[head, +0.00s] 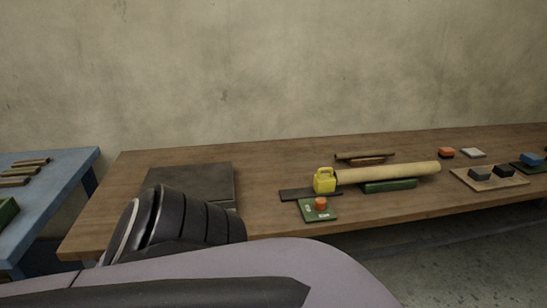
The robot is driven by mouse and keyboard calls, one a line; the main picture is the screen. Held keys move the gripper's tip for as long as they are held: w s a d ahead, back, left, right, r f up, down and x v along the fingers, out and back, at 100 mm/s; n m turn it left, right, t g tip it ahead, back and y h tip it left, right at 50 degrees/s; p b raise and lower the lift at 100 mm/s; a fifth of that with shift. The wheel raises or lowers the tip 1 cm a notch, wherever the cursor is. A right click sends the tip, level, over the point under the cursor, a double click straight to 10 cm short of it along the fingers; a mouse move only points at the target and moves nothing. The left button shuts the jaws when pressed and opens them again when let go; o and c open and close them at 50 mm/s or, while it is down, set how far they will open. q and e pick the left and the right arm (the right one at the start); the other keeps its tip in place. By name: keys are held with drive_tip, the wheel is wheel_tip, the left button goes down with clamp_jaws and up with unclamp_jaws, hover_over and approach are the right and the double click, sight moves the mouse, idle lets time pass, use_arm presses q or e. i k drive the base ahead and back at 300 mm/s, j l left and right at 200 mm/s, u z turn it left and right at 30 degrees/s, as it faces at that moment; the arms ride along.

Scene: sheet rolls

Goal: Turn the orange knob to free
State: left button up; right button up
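The orange knob (320,203) stands on a small green plate (321,214) with white marks near the front edge of the brown table. The marks are too small to read, and I cannot tell which setting the knob is at. Just behind it is a yellow block with a handle-like top (324,182). A long tan roll (390,173) runs right from the yellow block, above a green support (388,186). A dark arm link of mine is at the lower left, left of the knob. Neither gripper is in view.
A dark flat panel (192,180) lies on the table's left part. Right of the roll are an orange block (446,153), a pale block (473,153) and a board (505,184) with dark blocks. A blue table (55,170) stands at the left. The table between panel and plate is mostly clear.

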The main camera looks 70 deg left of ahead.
sight(320, 203)
drive_tip(key=u, duration=2.05)
